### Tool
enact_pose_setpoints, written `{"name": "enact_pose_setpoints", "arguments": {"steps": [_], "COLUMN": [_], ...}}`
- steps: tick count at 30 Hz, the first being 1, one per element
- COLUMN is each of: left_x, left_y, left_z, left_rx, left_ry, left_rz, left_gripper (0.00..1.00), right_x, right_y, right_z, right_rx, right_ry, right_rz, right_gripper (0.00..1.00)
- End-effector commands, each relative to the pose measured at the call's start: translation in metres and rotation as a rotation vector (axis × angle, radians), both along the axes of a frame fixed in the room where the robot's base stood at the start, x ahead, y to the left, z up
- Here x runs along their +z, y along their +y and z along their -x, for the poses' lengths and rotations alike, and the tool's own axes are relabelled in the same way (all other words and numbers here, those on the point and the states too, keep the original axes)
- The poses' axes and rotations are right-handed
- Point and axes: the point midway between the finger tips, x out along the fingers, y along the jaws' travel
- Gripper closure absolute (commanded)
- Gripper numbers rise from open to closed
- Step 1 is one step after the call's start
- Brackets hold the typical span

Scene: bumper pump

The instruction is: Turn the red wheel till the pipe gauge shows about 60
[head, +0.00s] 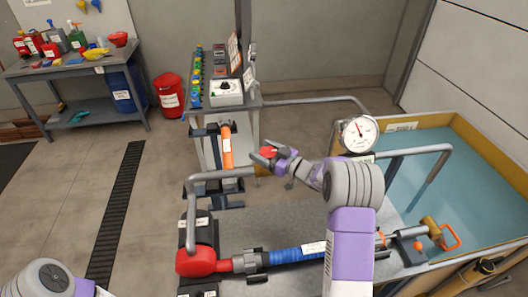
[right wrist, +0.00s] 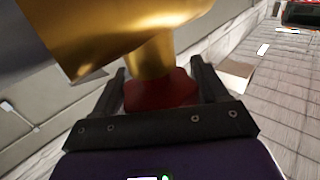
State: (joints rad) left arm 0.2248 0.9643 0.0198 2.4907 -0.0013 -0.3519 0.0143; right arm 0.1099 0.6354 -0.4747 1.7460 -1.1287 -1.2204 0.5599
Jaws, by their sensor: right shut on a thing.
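The red wheel (right wrist: 160,93) sits between the two dark fingers of my right gripper (right wrist: 157,78) in the right wrist view, below a shiny brass valve body (right wrist: 150,50). In the head view a small red part of the wheel (head: 268,152) shows at the tip of my right gripper (head: 266,156), which is shut on it. The round white pipe gauge (head: 358,133) stands to the right of it, above the pipe. Its needle points roughly upward, slightly left; the numbers are too small to read. My left gripper is out of view.
A blue water tank (head: 450,165) with a tan rim lies at the right. A panel stand with coloured knobs (head: 225,92) stands behind the right gripper. Grey pipes, a red elbow (head: 195,262) and a blue hose (head: 295,254) run below. The floor at left is mostly clear.

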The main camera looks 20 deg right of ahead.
Motion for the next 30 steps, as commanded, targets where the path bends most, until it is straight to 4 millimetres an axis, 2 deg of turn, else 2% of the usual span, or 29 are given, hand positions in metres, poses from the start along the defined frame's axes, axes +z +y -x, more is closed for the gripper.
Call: {"name": "enact_pose_setpoints", "arguments": {"steps": [6, 7, 11, 21, 30], "left_x": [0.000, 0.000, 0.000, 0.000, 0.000], "left_y": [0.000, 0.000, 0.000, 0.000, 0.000], "left_z": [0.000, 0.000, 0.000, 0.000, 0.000], "left_rx": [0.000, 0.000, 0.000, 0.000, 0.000], "left_ry": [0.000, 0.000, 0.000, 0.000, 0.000], "left_rz": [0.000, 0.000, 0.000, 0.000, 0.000], "left_gripper": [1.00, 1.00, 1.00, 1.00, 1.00], "right_x": [0.002, 0.002, 0.001, 0.000, 0.001], "right_y": [0.000, 0.000, 0.000, -0.003, -0.027], "right_z": [0.000, 0.000, 0.000, 0.003, 0.044], "right_rx": [-0.002, -0.002, -0.002, -0.003, -0.006], "right_ry": [-0.003, -0.003, -0.003, -0.001, -0.002], "right_rz": [-0.002, -0.002, -0.002, -0.001, -0.001], "right_gripper": [0.58, 0.26, 0.07, 0.07, 0.07]}}
